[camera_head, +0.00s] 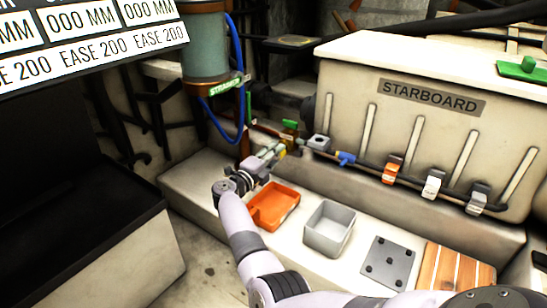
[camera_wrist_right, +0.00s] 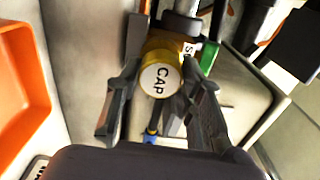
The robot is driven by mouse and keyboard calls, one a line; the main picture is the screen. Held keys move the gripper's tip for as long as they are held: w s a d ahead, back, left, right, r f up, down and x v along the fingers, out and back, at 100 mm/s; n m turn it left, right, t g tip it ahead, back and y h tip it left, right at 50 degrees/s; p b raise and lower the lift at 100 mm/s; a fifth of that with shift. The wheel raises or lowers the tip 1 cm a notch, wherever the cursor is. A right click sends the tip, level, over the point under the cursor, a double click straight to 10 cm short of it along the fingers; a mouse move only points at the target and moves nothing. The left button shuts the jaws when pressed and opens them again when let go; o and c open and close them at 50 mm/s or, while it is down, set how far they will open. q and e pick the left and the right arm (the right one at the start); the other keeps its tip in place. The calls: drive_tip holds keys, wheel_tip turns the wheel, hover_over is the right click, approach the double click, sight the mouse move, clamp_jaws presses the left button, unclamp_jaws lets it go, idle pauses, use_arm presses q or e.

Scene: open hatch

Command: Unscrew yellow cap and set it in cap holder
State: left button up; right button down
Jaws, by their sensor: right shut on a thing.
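The yellow cap (camera_wrist_right: 160,79), with a white face lettered "CAP", sits between the two fingers of my right gripper (camera_wrist_right: 163,92) in the right wrist view. My right gripper is shut on the cap, with one finger on each side. In the head view my right gripper (camera_head: 272,152) reaches to the pipe fitting left of the starboard tank, where a little of the yellow cap (camera_head: 281,153) shows. The cap appears still in line with the fitting behind it; the threads are hidden. No cap holder can be told for certain. My left gripper is not in view.
An orange tray (camera_head: 289,216), a grey bin (camera_head: 333,246), a dark plate with several studs (camera_head: 378,272) and a wooden slatted board (camera_head: 448,268) line the ledge. A blue valve handle (camera_head: 346,158) sits on the pipe to the right. A blue hose (camera_head: 238,70) hangs left.

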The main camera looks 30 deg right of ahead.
drive_tip(key=shift+b+x, duration=0.35)
drive_tip(key=shift+x, duration=0.5)
drive_tip(key=c, duration=1)
unclamp_jaws()
drive_tip(key=shift+a, duration=0.3)
drive_tip(key=p+v, duration=0.2)
drive_tip(key=v, duration=0.5)
drive_tip(key=b+x, duration=0.4)
drive_tip(key=x, duration=0.1)
drive_tip(key=f+b+x, duration=0.1)
drive_tip(key=b+x, duration=0.1)
drive_tip(key=x, duration=0.1)
drive_tip(key=shift+s, duration=0.1)
drive_tip(key=r+p+v, duration=0.1)
drive_tip(key=p+v, duration=0.1)
drive_tip(key=v, duration=0.7)
drive_tip(key=shift+r+p, duration=0.25)
drive_tip(key=shift+p, duration=0.05)
